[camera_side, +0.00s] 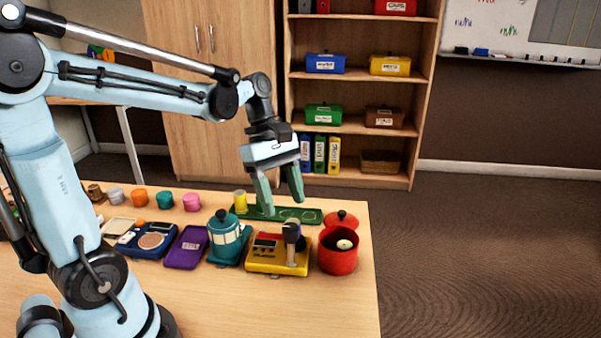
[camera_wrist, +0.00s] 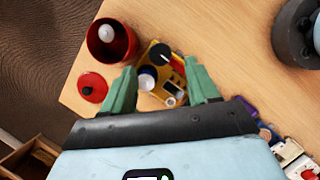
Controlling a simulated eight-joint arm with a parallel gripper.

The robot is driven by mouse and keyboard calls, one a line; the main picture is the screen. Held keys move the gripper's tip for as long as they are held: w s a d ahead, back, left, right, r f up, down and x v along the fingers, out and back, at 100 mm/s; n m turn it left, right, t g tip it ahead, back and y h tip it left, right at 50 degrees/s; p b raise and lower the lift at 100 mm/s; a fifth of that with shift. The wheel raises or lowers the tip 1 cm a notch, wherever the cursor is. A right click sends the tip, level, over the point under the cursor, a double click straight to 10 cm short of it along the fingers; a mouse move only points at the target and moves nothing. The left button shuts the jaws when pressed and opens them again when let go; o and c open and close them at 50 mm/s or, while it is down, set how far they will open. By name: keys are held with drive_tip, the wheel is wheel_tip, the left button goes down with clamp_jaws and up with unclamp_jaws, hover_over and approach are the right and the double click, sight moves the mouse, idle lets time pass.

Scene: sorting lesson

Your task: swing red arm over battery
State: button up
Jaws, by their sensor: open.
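A yellow device (camera_side: 265,267) sits near the table's front right. A red part (camera_side: 272,238) shows along its top; I cannot tell whether it is the red arm. A grey upright cylinder with a black top (camera_side: 291,240) stands at its right side and may be the battery.
A red pot (camera_side: 338,262) stands close right of the device, with a red lid (camera_side: 342,219) behind. A teal lantern-like object (camera_side: 226,240) and purple case (camera_side: 186,248) stand left. A green board (camera_side: 312,215) lies behind. The table's right edge is near the pot.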

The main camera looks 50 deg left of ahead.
sight(290, 226)
drive_tip(key=shift+x, duration=2.55)
drive_tip(key=c, duration=1)
